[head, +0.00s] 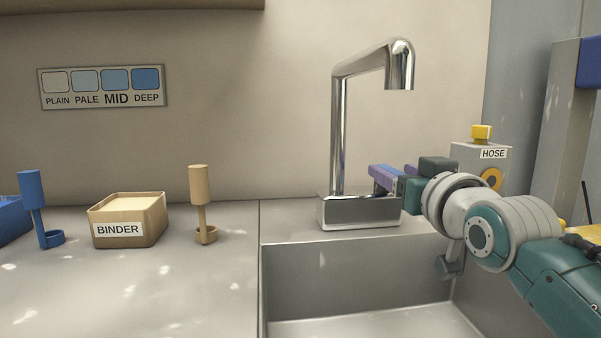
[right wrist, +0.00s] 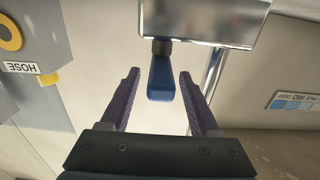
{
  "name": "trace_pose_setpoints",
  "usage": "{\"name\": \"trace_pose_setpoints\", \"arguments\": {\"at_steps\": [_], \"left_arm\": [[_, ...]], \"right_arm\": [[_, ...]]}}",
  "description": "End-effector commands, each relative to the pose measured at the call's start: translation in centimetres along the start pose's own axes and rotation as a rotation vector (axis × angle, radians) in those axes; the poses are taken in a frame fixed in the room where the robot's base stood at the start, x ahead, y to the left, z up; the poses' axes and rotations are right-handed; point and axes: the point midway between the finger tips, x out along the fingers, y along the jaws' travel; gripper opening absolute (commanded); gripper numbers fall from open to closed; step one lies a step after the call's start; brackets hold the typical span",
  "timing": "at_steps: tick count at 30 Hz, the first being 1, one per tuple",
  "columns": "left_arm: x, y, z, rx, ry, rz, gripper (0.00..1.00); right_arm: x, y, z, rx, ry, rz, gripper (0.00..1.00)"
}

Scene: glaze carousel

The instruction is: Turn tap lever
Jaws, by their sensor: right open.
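The chrome tap (head: 339,130) stands on a metal base block (head: 345,212) at the back of the sink. In the right wrist view the base block (right wrist: 200,20) is at the top, with the blue tap lever (right wrist: 161,80) sticking out from it on a dark stub. My right gripper (right wrist: 159,98) is open, with one purple finger on each side of the lever and a gap on both sides. My left gripper is not in view.
The sink (head: 350,275) lies below the tap. A grey box labelled HOSE (head: 465,155) with a yellow knob stands behind my right arm. On the counter at left are a BINDER box (head: 120,230), a tan tool (head: 200,190) and a blue tool (head: 32,195).

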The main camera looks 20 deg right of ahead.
Motion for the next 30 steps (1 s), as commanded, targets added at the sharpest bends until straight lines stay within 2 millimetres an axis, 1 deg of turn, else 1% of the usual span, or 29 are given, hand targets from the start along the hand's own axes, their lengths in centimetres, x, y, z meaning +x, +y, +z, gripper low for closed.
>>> {"name": "trace_pose_setpoints", "arguments": {"at_steps": [3,19,20,30], "left_arm": [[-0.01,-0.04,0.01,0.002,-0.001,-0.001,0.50],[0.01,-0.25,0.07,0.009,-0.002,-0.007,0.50],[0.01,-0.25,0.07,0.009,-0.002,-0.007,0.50],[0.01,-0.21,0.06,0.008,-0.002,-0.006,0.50]], "right_arm": [[-0.02,0.00,-0.01,0.000,0.000,0.000,0.61],[-0.04,-0.01,0.01,0.000,0.000,0.000,0.02],[-0.04,-0.01,0.01,0.000,0.000,0.000,0.00],[-0.05,-0.01,0.02,0.000,0.000,0.000,0.00]]}}
